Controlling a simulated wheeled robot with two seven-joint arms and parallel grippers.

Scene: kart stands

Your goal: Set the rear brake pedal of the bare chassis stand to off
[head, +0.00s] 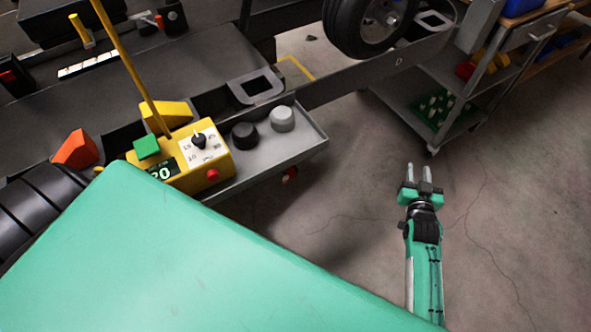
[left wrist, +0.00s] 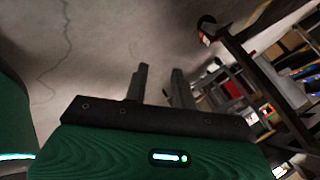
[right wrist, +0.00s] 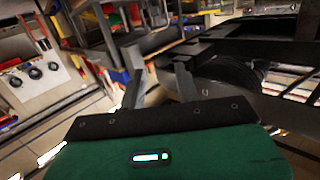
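A grey chassis stand (head: 315,140) fills the upper left of the head view. On it are an orange wedge (head: 75,150), a yellow wedge (head: 166,116) and a yellow control box (head: 222,170) with a dial. I cannot tell which part, if any, is the rear brake pedal, or its setting. My right gripper (head: 419,172) is over bare floor, right of the stand, apart from it. Its fingers (right wrist: 159,78) are apart with nothing between them in the right wrist view. My left gripper (left wrist: 158,80) shows only in the left wrist view, open and empty.
A black tyre (head: 366,25) is at the top of the head view. A grey cart (head: 408,104) with loose parts stands at the upper right. A yellow rod (head: 128,60) rises beside the control box. Concrete floor (head: 510,200) around my right gripper is clear.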

